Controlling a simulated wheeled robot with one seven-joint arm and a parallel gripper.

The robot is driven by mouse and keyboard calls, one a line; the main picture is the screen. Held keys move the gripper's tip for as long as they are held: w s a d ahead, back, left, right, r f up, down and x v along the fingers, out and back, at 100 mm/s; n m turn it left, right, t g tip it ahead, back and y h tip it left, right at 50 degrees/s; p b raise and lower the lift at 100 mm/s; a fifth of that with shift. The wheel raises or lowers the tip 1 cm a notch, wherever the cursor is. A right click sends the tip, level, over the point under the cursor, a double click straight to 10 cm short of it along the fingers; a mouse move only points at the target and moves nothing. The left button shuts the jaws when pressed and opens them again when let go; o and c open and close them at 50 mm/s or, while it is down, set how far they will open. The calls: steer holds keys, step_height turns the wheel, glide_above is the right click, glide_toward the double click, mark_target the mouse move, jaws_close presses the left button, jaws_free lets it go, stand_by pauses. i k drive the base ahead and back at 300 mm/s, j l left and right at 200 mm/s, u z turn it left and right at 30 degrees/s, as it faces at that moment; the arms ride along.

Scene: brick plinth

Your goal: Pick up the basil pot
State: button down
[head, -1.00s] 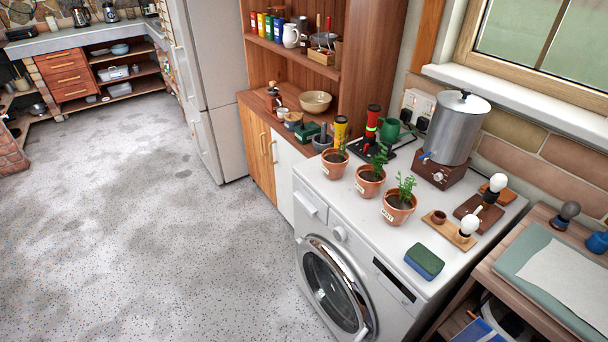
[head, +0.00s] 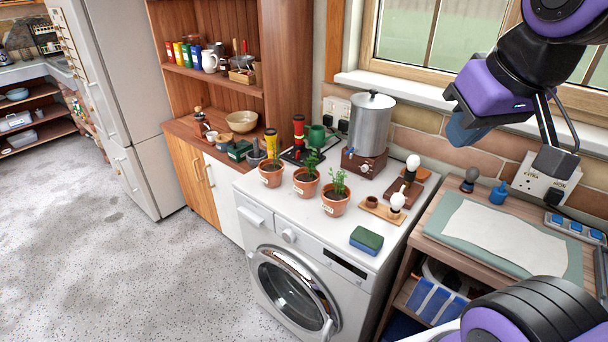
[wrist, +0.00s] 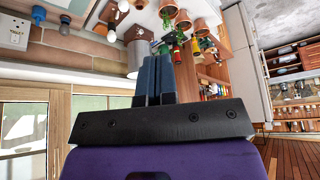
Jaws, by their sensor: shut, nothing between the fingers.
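The labels are too small to read, so I cannot tell which pot is the basil. In the wrist view the pots appear upside down near the top, one of them here (wrist: 201,27). My gripper (head: 462,138) is raised at the upper right, well apart from the pots. Its blue fingers are together and empty in the wrist view (wrist: 155,62).
A metal urn (head: 371,125) on a wooden base stands behind the pots. A wooden bench (head: 440,205) adjoins on the right. The floor (head: 130,270) at left is clear.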

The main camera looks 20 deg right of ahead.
mark_target(306, 180)
steer(key=i+j+z, duration=0.3)
steer(key=j, duration=0.3)
steer(key=i+j+z, duration=0.3)
steer(key=j, duration=0.35)
